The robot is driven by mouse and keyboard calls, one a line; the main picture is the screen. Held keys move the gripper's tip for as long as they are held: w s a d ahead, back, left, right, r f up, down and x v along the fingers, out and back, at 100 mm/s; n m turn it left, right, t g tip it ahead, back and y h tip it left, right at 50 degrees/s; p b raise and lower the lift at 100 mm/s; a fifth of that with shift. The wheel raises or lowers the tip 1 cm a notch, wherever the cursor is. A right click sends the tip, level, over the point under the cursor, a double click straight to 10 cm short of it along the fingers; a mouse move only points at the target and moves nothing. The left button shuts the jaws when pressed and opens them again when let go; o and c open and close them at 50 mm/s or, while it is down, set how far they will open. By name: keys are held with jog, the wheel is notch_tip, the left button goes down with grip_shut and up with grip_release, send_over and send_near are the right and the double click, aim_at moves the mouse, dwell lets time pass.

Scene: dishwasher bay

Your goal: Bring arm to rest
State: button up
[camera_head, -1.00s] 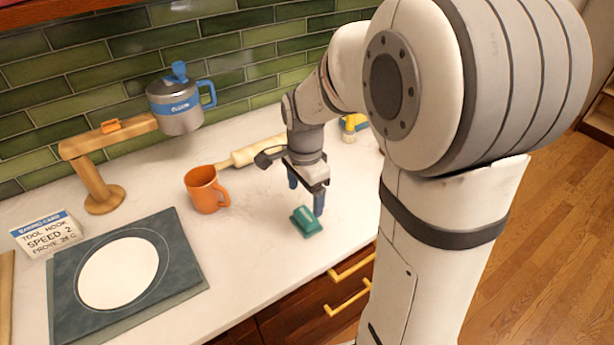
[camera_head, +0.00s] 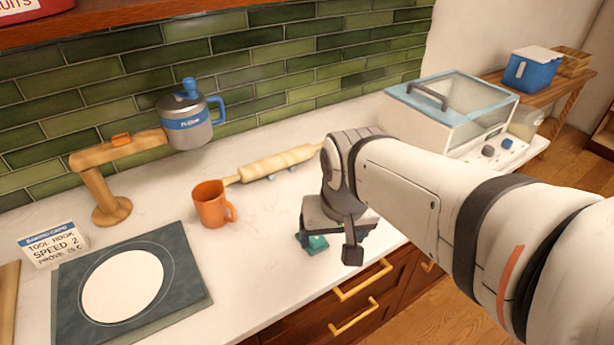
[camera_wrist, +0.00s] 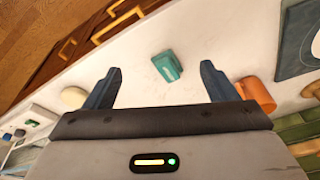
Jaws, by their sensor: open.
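My gripper (camera_wrist: 160,85) is open and empty in the wrist view, its two blue-grey fingers spread wide. A small teal block (camera_wrist: 167,65) lies on the white counter, between and beyond the fingertips in that view, apart from them. In the head view my wrist hangs over the counter's front part and partly covers the teal block (camera_head: 313,244).
An orange mug (camera_head: 212,204) and a rolling pin (camera_head: 275,163) stand left of and behind my wrist. A glass-lidded appliance (camera_head: 440,115) is behind my arm. Drawers (camera_head: 330,290) are below the counter edge.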

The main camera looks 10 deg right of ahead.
jog(key=shift+s+d+f+n, duration=0.15)
jog(key=shift+s+d+n, duration=0.15)
jog(key=shift+s+n, duration=0.35)
dwell(0.9)
